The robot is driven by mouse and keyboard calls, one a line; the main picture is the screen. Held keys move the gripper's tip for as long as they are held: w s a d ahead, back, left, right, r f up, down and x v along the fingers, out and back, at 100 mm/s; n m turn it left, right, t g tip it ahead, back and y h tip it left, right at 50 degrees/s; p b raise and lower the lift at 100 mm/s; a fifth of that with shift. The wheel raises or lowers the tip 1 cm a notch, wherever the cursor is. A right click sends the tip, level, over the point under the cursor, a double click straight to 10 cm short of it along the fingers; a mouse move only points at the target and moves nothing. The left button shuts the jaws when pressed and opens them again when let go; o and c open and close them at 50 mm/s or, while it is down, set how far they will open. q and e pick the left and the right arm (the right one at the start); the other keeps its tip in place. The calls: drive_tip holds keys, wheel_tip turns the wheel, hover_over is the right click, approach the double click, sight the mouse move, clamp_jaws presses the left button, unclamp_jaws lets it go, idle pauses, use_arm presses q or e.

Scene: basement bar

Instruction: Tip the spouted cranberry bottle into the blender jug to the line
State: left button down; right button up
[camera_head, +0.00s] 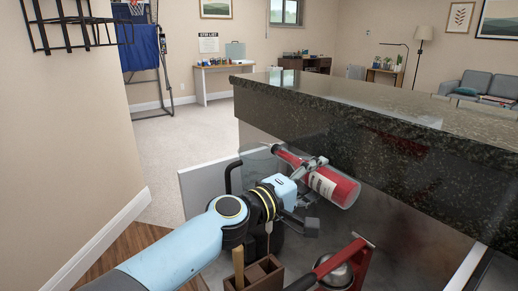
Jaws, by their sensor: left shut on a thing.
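The cranberry bottle (333,186) has red contents and a pale label. My left gripper (309,172) is shut on it near its shoulder. The bottle lies tilted, with its neck and spout pointing up and left in the picture and its base to the right. The blender jug is hard to make out. A black handle (230,178) beside a faint clear outline, just left of the spout, looks like part of it. My gripper and wrist hide its lower part. I cannot tell its fill, its line or whether any liquid is flowing. My right gripper is out of view.
A raised dark granite bar top (350,98) runs behind the bottle. On the lower counter stand a brown wooden caddy (266,274) and a red press (361,262) with a metal bowl, close below my wrist. Open carpet (180,155) lies beyond to the left.

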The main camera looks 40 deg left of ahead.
use_arm(q)
drive_tip(key=shift+r+n+p, duration=0.6)
drive_tip(key=shift+r+p, duration=0.2)
drive_tip(key=shift+r, duration=0.1)
idle(7.1)
